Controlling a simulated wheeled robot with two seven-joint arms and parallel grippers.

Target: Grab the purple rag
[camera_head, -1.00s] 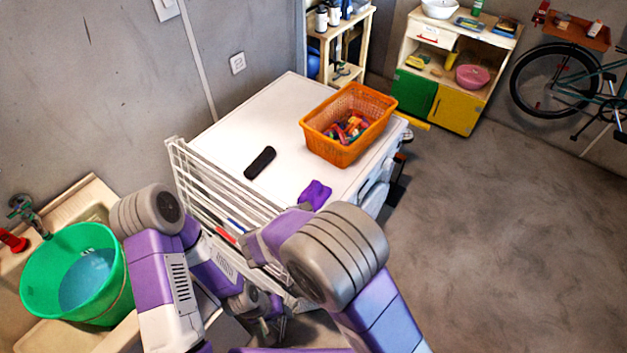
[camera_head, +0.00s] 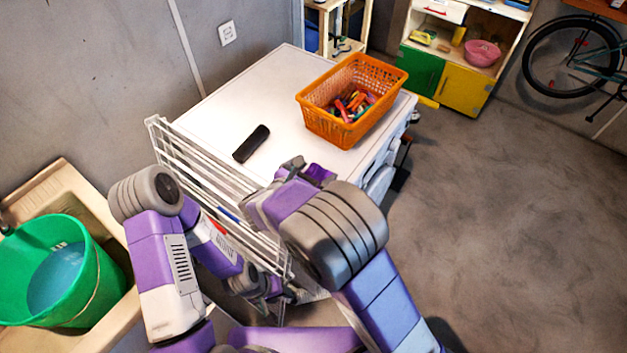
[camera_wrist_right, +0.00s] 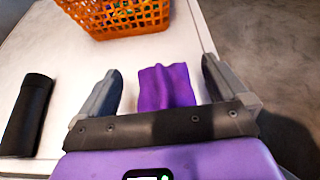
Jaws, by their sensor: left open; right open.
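The purple rag (camera_head: 318,174) lies crumpled on the white machine top (camera_head: 286,88), near its front edge. In the right wrist view the rag (camera_wrist_right: 167,86) sits between the two spread fingers of my right gripper (camera_wrist_right: 160,88), with a gap on each side. In the head view my right gripper (camera_head: 292,168) is beside the rag, and my arm hides part of it. My left gripper (camera_head: 275,300) is low, beside the drying rack, and empty as far as I can see.
An orange basket (camera_head: 322,127) of colourful items stands behind the rag. A black object (camera_head: 251,144) lies to its left. A white drying rack (camera_head: 172,146) stands along the machine's left side. A green bucket (camera_head: 100,262) of water sits at the left.

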